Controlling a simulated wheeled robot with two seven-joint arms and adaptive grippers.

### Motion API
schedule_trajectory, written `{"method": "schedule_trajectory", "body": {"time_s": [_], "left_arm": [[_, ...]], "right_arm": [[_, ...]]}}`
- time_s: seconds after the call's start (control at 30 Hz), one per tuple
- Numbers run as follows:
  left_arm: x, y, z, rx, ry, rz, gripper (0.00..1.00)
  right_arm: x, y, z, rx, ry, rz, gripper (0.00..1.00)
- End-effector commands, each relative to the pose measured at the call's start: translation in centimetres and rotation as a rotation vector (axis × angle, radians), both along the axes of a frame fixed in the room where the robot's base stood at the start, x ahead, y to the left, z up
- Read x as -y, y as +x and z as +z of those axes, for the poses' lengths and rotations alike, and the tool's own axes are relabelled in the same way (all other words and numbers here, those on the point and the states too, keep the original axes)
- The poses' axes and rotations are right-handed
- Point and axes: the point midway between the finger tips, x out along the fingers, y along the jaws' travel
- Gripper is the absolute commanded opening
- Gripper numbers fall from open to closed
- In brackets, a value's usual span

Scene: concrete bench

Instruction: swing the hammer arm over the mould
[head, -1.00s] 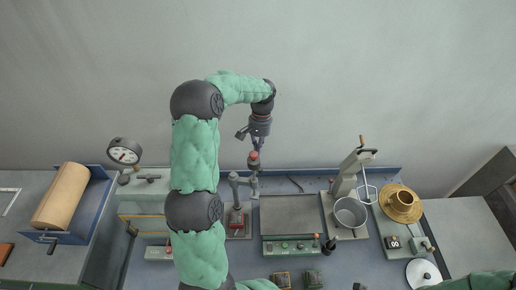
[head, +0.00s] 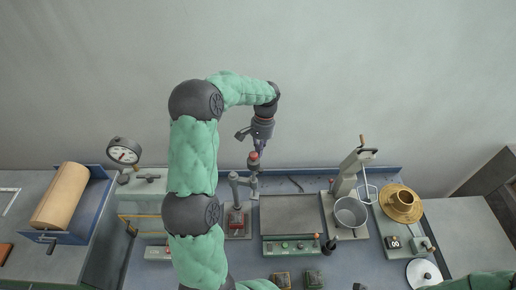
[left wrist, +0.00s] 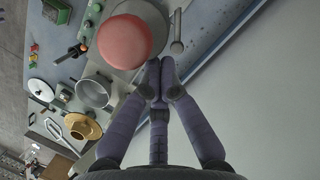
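The hammer stand has a grey post (head: 234,182) and a grey arm that reaches right from its top. A red knob (head: 254,157) stands at the arm's right end; it shows large in the left wrist view (left wrist: 125,40). A red block (head: 236,217), apparently the mould, sits at the foot of the post, left of the knob. My left gripper (head: 256,146) points down close to the knob. In the left wrist view its fingertips (left wrist: 160,66) are together, just beside the knob, with nothing visible between them; contact is unclear. My right gripper is out of view.
A flat grey plate unit (head: 290,216) stands right of the hammer stand. A mixer with a metal bowl (head: 350,212) and a brass dish (head: 402,204) are farther right. A dial gauge (head: 124,151) and a blue roller tray (head: 97,190) are left. A wall rises behind.

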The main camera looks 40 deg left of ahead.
Motion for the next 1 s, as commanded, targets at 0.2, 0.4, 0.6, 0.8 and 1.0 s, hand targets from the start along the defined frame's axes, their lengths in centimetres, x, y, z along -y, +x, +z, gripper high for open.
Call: {"method": "schedule_trajectory", "body": {"time_s": [0.2, 0.4, 0.6, 0.8, 1.0], "left_arm": [[0.8, -0.8, -0.1, -0.003, 0.0, -0.092, 0.0], [1.8, -2.0, -0.1, -0.002, 0.0, -0.245, 0.0], [2.9, -3.7, -0.1, -0.002, 0.0, -0.436, 0.0], [3.5, -5.6, 0.0, -0.001, 0.0, -0.625, 0.0], [3.8, -7.6, 0.0, -0.002, 0.0, -0.815, 0.0]], "right_arm": [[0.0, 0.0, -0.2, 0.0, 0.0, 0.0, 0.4], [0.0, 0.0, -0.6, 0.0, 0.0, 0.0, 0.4], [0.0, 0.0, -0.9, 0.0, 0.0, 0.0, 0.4], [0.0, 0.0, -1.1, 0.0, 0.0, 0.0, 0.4], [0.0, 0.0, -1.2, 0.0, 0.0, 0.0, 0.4]]}}
